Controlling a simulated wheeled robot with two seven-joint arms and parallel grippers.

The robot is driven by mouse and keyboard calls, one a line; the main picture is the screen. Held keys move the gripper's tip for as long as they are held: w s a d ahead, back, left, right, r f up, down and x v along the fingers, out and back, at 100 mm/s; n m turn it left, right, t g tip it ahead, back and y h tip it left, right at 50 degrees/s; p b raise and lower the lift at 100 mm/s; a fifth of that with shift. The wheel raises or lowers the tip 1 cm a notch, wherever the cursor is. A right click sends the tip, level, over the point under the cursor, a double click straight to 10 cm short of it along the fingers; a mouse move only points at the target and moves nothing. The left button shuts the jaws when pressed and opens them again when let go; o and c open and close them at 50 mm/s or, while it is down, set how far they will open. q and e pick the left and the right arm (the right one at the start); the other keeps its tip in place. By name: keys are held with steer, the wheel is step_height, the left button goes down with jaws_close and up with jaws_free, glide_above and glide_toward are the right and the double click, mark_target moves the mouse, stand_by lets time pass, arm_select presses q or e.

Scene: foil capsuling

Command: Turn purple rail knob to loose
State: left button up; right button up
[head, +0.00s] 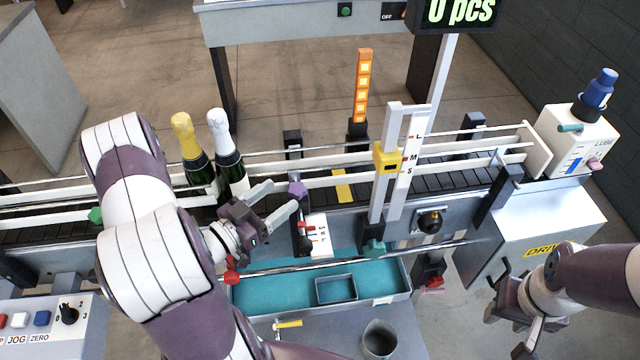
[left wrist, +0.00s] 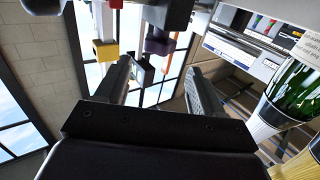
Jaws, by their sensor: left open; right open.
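The purple rail knob (head: 297,188) sits on the front rail of the conveyor, above a small white scale plate (head: 318,236) with letters and red marks. My left gripper (head: 284,195) is open, its two fingers pointing right toward the knob, with one tip close to it. I cannot tell whether the tip touches it. In the left wrist view, a purple part that looks like the knob (left wrist: 163,42) is ahead of the open fingers, not clearly between them. My right gripper (head: 518,325) is open and empty at the lower right, far from the knob.
Two bottles, yellow-topped (head: 190,150) and white-topped (head: 226,150), stand on the conveyor behind my left arm. A post with a yellow slider (head: 387,157) and a teal knob (head: 374,248) stand to the right. A teal tray (head: 270,295) lies below, with a grey cup (head: 380,340) in front.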

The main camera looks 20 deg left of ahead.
mark_target(304, 185)
arm_select(q)
steer(key=shift+s+a+f+b, duration=0.1)
steer(key=shift+s+f+b, duration=0.1)
steer(key=shift+f, duration=0.15)
steer(key=shift+s+a+f+b, duration=0.1)
steer(key=shift+f+b, duration=0.05)
steer(key=shift+f, duration=0.2)
steer(key=shift+w+d+f, duration=0.1)
steer(key=shift+w+d, duration=0.05)
steer(key=shift+d, duration=0.05)
steer(key=x, duration=0.4)
steer(key=shift+d+p, duration=0.35)
steer(key=shift+p, duration=0.05)
steer(key=p+x, duration=0.1)
steer(key=x, duration=0.1)
steer(key=shift+w, duration=0.4)
steer(key=shift+w+d, duration=0.1)
steer(key=shift+w, duration=0.35)
steer(key=shift+w+d, duration=0.15)
steer(key=shift+w, duration=0.05)
steer(key=c, duration=1.1)
arm_select(e)
steer(key=shift+w+d+r, duration=0.2)
steer(key=shift+w+d, duration=0.05)
steer(key=shift+d, duration=0.05)
